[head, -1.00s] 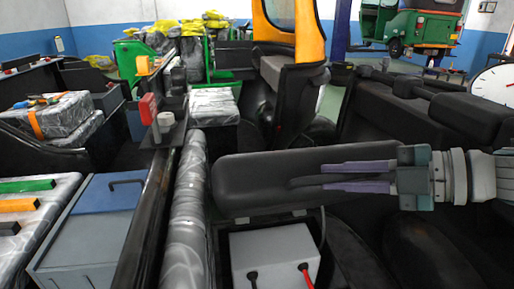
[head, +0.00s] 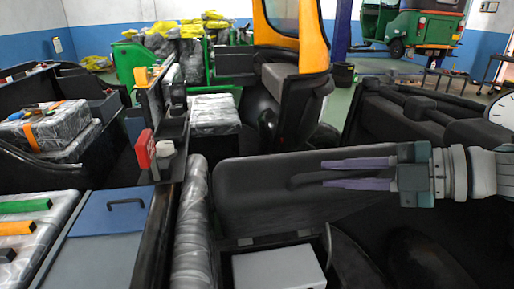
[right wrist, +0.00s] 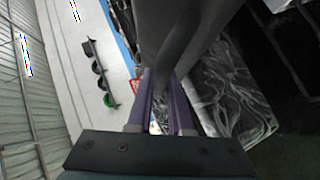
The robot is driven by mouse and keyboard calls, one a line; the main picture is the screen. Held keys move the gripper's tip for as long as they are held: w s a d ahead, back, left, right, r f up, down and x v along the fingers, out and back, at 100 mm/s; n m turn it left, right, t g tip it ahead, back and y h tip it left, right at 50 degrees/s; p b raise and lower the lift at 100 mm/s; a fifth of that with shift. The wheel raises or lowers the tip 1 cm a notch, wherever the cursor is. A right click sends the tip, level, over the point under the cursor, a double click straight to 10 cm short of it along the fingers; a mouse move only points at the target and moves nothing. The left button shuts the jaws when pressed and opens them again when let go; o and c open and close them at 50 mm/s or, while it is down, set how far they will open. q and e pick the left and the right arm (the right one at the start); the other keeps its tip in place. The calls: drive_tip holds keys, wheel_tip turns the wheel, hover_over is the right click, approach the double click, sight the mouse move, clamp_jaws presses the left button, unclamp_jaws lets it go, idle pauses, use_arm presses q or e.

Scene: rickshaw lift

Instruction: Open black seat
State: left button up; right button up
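The black seat (head: 245,185) is tipped up in the middle of the head view, its broad face toward me and its lower edge above an open compartment. My right gripper (head: 325,173) comes in from the right. Its two purple fingers lie on either side of the dark handle strip on the seat, and appear shut on it. In the right wrist view the handle (right wrist: 160,75) runs between the purple fingers. A light grey box (head: 278,270) shows in the compartment below the seat. My left gripper is not in view.
A plastic-wrapped roll (head: 192,230) runs along the compartment's left side. A red block (head: 145,149) sits on a dark rail.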

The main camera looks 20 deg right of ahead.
drive_tip(key=o, duration=0.4)
drive_tip(key=shift+s+d+r, duration=0.15)
drive_tip(key=shift+s+d, duration=0.15)
drive_tip(key=shift+s, duration=0.15)
drive_tip(key=shift+p+v, duration=1)
drive_tip(key=shift+v, duration=3.5)
drive_tip(key=shift+w+r, duration=0.1)
